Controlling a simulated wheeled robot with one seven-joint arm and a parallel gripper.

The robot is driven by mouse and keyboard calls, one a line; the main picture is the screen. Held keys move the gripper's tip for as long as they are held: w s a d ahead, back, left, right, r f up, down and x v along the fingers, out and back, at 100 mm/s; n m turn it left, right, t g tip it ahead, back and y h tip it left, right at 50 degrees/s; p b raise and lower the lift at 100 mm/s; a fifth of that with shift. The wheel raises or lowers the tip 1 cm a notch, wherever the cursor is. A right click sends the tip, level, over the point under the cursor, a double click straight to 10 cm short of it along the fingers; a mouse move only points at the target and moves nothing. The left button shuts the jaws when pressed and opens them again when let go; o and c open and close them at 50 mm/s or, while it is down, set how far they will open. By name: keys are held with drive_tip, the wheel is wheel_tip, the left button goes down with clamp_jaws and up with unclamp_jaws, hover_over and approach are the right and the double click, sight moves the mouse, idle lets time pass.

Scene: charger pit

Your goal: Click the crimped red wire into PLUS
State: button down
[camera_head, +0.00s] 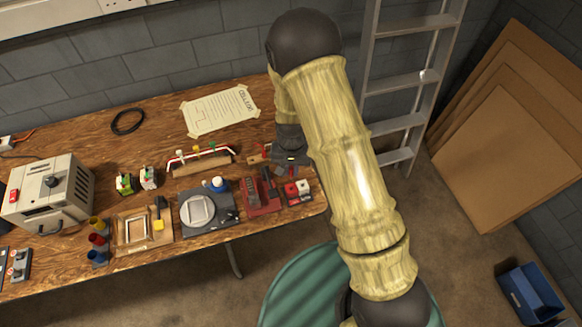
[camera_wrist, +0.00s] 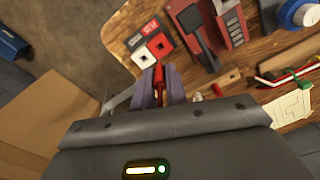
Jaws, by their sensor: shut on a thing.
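The red wire (camera_wrist: 158,76) stands between the fingers of my gripper (camera_wrist: 158,92), which is shut on it in the wrist view. In the head view the block (camera_head: 298,192) sits at the bench's right front corner, just below my gripper (camera_head: 288,168); the wire is not clear there.
A red crimping tool (camera_head: 260,192) stands left of the block. A wire rack (camera_head: 201,158) and a scale-like grey device (camera_head: 198,210) are further left. A paper sheet (camera_head: 220,110) lies behind. A ladder (camera_head: 400,80) leans on the wall.

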drive_tip(key=shift+f+b, duration=1.75)
drive_tip(key=shift+f, duration=0.85)
drive_tip(key=shift+w, duration=0.1)
drive_tip(key=shift+a, duration=0.15)
drive_tip(key=shift+d, duration=0.25)
drive_tip(key=shift+p, duration=0.3)
drive_tip(key=shift+s+a, duration=0.2)
drive_tip(key=shift+w+d, duration=0.1)
drive_tip(key=shift+w, duration=0.05)
